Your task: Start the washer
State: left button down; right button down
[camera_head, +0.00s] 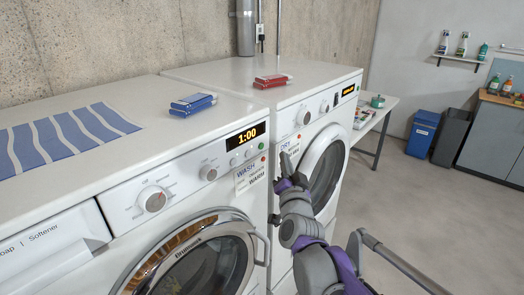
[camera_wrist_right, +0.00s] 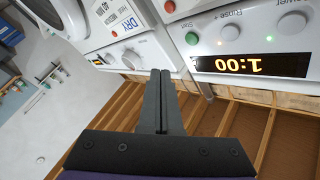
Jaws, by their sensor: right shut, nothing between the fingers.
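The white washer (camera_head: 120,165) stands at the left with its round door (camera_head: 205,270) shut. Its panel has a dial (camera_head: 152,199), a lit display (camera_head: 245,136) reading 1:00 and a WASH label. A green button (camera_head: 262,146) sits at the panel's right end. In the right wrist view the display (camera_wrist_right: 252,65) appears upside down, with the green button (camera_wrist_right: 192,38) and a red button (camera_wrist_right: 170,7) beside it. My right gripper (camera_head: 286,158) is shut and empty, just right of the washer's panel end, apart from the buttons. Its fingers (camera_wrist_right: 159,75) point towards the machines. My left gripper is not in view.
A white dryer (camera_head: 250,75) stands right of the washer. Blue boxes (camera_head: 193,102) and red boxes (camera_head: 271,80) lie on the machine tops, with a striped cloth (camera_head: 65,135) at left. A small table (camera_head: 375,115) and bins (camera_head: 422,133) stand beyond. The floor at right is mostly clear.

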aim_at(261, 146)
jog(key=shift+w+a+b, duration=0.25)
jog(key=shift+w+a, duration=0.5)
jog(key=shift+a, duration=0.25)
jog(key=shift+w+a+b, duration=0.2)
jog(key=shift+w+a, duration=0.5)
jog(key=shift+a, duration=0.3)
jog(key=shift+a, duration=0.1)
dwell(0.5)
jog(key=shift+w+a, duration=0.25)
